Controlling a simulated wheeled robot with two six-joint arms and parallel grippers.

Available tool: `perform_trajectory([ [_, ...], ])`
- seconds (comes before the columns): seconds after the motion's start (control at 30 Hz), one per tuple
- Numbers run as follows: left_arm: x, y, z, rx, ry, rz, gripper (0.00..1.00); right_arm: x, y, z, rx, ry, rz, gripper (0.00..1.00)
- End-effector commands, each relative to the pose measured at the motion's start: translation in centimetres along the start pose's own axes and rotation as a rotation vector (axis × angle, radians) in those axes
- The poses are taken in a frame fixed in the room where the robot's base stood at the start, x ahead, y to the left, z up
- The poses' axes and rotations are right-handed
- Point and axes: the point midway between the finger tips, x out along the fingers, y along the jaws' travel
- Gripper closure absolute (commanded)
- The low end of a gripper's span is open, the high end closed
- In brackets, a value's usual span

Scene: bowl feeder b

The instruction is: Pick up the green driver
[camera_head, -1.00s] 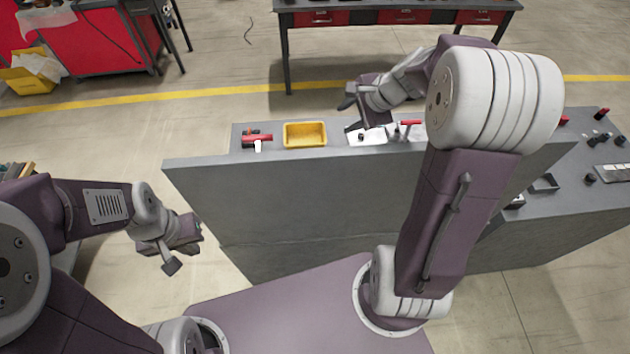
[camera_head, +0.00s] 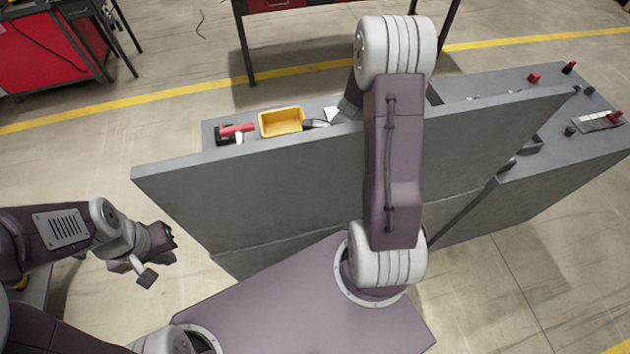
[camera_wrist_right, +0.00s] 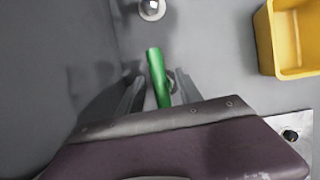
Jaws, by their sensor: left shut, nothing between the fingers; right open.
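The green driver (camera_wrist_right: 158,78) shows in the right wrist view as a green shaft on the grey surface. My right gripper (camera_wrist_right: 157,88) is open, with one finger on each side of the driver. I cannot tell if the fingers touch it, and its lower end is hidden by the gripper body. In the head view I do not see the driver; the right arm and the counter's front panel hide that area. My left gripper (camera_head: 158,258) is shut and empty, low in front of the grey panel at the left.
A yellow bin (camera_head: 281,122) stands on the grey counter, also in the right wrist view (camera_wrist_right: 292,40). A red-handled tool (camera_head: 237,131) lies left of it. The tall grey panel (camera_head: 300,190) stands between my base and the counter top. A round white fitting (camera_wrist_right: 152,8) lies beyond the driver.

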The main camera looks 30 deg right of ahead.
Motion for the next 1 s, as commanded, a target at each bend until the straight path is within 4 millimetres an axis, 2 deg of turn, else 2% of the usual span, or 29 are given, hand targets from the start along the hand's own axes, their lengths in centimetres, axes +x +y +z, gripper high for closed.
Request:
perform_trajectory([
  [0.1,0.1,0.0,0.0,0.000,0.000,0.000,1.00,2.3,0.1,-0.5,0.000,-0.001,0.005,0.58],
  [0.2,0.2,0.0,0.0,0.000,0.000,0.000,1.00,3.4,0.0,-0.4,-0.001,0.000,0.002,0.58],
  [0.43,0.1,0.0,0.0,0.000,0.000,0.000,1.00,3.5,0.0,-0.4,-0.001,0.001,0.000,0.58],
  [0.47,0.1,0.0,0.0,0.000,0.000,0.000,1.00,3.5,0.0,-0.4,-0.001,0.001,0.000,0.63],
  [0.6,0.1,0.0,0.0,0.000,0.000,0.000,1.00,3.5,0.0,-0.4,-0.001,0.001,0.000,1.00],
  [1.0,0.1,0.0,0.0,0.000,0.000,0.000,1.00,3.5,0.0,-0.5,-0.001,0.001,0.000,1.00],
])
